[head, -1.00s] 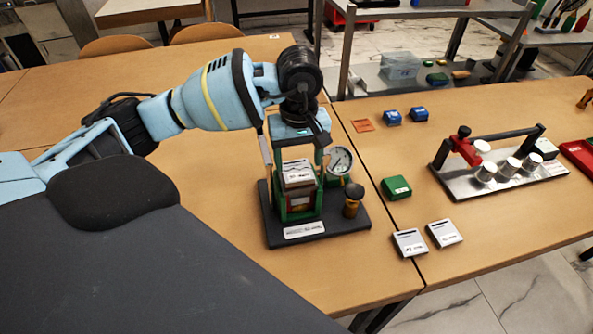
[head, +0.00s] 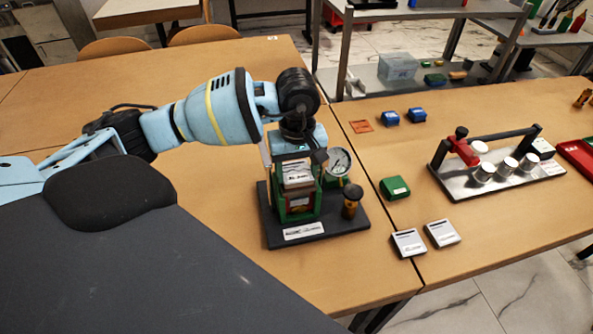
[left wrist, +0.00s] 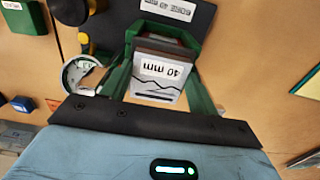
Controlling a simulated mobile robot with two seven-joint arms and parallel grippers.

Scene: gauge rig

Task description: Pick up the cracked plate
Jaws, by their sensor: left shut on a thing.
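The cracked plate (head: 297,174) is a pale plate with a label, upright in the dark gauge stand (head: 275,236). In the left wrist view the plate (left wrist: 158,76) shows a jagged dark line and a "40 mm" label. My left gripper (head: 299,160) comes down on it from above. In the left wrist view its green fingers lie on both sides of the plate, and it is shut on it. The plate still stands in the stand; its lower edge is hidden. My right gripper is not in view.
A round dial gauge (head: 338,161) and a brass-coloured knob (head: 351,200) stand close right of the plate. Two silver plates (head: 409,242) (head: 442,233) and a green box (head: 395,187) lie further right. A metal fixture with cylinders (head: 452,180) stands beyond. The table left of the stand is clear.

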